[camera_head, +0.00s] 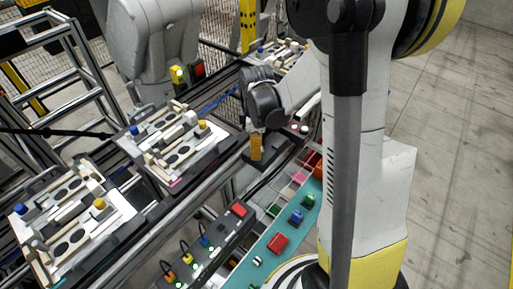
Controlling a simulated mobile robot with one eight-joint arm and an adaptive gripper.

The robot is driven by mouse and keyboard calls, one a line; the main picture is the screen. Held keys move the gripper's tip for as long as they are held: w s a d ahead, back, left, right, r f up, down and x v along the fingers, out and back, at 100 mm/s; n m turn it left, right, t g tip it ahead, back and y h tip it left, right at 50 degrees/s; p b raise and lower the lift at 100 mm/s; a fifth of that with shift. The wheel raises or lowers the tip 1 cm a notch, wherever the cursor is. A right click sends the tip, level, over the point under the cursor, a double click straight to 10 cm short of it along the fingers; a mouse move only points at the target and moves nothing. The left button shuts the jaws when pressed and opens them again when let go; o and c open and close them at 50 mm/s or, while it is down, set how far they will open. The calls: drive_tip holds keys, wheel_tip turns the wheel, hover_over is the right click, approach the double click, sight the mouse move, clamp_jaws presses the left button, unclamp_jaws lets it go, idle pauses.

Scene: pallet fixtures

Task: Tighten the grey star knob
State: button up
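My arm reaches down and left from the right of the view to a dark grey end (264,104) over the far part of the line. My gripper's fingers cannot be made out there, so whether they are open or shut does not show. Pallet fixtures with pale rails, dark round pads and coloured knobs stand on the line: a near one (118,228), a middle one (203,160) and a far one partly behind my arm. Yellow knobs (99,204) and small blue knobs (134,130) show on them. I cannot pick out a grey star knob.
A teal tray (268,249) with coloured blocks, among them a red one (278,243), lies in front of my base. A dark control strip (205,250) with buttons and cables runs beside it. A yellow block (256,148) stands at the rail. Another robot (160,45) stands behind; floor at right is clear.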

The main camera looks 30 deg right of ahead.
drive_tip(key=m, duration=0.5)
drive_tip(key=shift+b, duration=0.3)
drive_tip(key=m, duration=0.5)
drive_tip(key=shift+d, duration=0.15)
drive_tip(key=m, duration=0.5)
drive_tip(key=shift+d+m+b, duration=0.1)
drive_tip(key=shift+m+b, duration=0.25)
drive_tip(key=shift+m, duration=0.05)
drive_tip(key=shift+d+m, duration=0.1)
drive_tip(key=shift+m, duration=2.2)
drive_tip(key=o, duration=0.9)
